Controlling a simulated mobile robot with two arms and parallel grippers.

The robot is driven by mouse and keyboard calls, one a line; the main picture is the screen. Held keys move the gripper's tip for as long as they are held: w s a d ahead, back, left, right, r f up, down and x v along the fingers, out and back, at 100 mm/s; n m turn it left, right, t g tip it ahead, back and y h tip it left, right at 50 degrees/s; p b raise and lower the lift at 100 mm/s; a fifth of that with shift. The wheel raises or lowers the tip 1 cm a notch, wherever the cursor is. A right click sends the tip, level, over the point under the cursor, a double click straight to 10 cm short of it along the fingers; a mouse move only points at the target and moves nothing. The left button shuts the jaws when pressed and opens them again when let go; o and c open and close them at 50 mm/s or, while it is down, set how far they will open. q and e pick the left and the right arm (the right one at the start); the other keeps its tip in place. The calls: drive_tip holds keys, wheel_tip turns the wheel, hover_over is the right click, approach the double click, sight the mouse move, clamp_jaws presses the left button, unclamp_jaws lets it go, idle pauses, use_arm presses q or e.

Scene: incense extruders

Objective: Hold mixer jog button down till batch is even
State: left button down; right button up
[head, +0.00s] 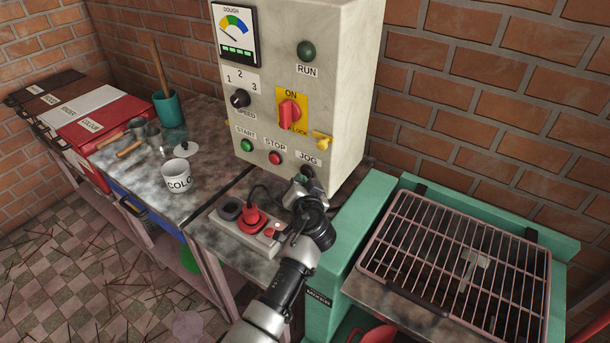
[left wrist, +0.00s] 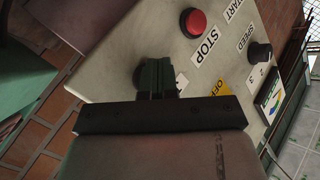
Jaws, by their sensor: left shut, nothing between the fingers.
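A pale control box (head: 345,90) stands at the back middle, with the JOG label (head: 308,158) low on its right. My left gripper (head: 304,178) is shut and empty, its tips at the dark jog button just below that label. The fingers mostly hide the button; I cannot tell if it is pressed in. In the left wrist view the shut fingers (left wrist: 157,75) meet the panel beside the red stop button (left wrist: 193,23). The dough gauge (head: 236,32) has a coloured arc and green bars. The green mixer (head: 335,225) stands right, under a wire grate (head: 388,262). My right gripper is out of view.
The panel also has a green start button (head: 246,145), a red switch (head: 289,110) and a speed knob (head: 240,98). A power strip with a red plug (head: 252,216) lies beside my left arm. A white cup (head: 178,178) stands on the left table.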

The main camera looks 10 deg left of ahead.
use_arm(q)
drive_tip(key=shift+w+d+r, duration=0.2)
drive_tip(key=shift+w+d, duration=0.05)
drive_tip(key=shift+w, duration=0.05)
drive_tip(key=shift+r, duration=0.1)
idle(1.9)
idle(1.5)
drive_tip(key=shift+s+f, duration=0.15)
drive_tip(key=shift+s, duration=0.4)
drive_tip(key=shift+s+f, duration=0.15)
drive_tip(key=shift+s, duration=0.35)
drive_tip(key=shift+a, duration=0.1)
drive_tip(key=s, duration=0.1)
drive_tip(key=s+a+p, duration=0.1)
drive_tip(key=s, duration=0.1)
drive_tip(key=s+a, duration=0.1)
drive_tip(key=shift+s+p, duration=0.3)
